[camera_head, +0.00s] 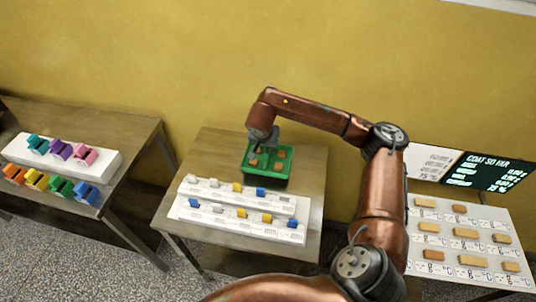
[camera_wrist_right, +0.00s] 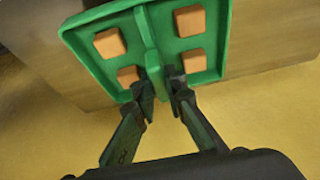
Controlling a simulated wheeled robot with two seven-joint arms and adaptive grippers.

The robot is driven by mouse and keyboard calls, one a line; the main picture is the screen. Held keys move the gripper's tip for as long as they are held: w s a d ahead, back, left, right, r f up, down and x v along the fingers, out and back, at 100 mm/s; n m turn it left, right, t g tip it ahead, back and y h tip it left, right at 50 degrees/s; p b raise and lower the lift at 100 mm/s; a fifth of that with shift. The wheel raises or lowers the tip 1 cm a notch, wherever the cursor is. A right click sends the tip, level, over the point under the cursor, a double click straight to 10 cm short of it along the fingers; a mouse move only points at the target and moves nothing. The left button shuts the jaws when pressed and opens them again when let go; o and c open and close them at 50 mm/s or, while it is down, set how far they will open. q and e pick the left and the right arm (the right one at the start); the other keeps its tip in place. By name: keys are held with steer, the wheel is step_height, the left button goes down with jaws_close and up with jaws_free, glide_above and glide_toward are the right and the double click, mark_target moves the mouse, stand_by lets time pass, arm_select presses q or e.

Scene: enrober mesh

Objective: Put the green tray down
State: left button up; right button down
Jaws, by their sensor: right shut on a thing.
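The green tray (camera_head: 265,183) is at the back of the middle table in the head view, with several orange-brown blocks in it. It also fills the top of the right wrist view (camera_wrist_right: 222,42), where a raised green rib runs down its middle. My right gripper (camera_head: 262,146) reaches over the tray from behind. In the wrist view its fingers (camera_wrist_right: 162,84) are shut on the rib, between the blocks. Whether the tray's underside touches the table or hangs just above it, I cannot tell. My left gripper is not in view.
The middle table (camera_head: 215,150) is bare left and right of the tray. Two white racks (camera_head: 240,226) with small coloured pieces stand in front. A left table (camera_head: 120,130) holds coloured blocks. A right board (camera_head: 450,235) holds tan bars, with a dark sign (camera_head: 490,172) behind.

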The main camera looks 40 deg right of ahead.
step_height(320, 180, down, 3)
steer(key=shift+w+r, duration=0.1)
steer(key=shift+d+f, duration=0.1)
steer(key=shift+f, duration=0.3)
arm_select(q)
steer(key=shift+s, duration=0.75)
arm_select(e)
steer(key=c, duration=2)
jaws_free()
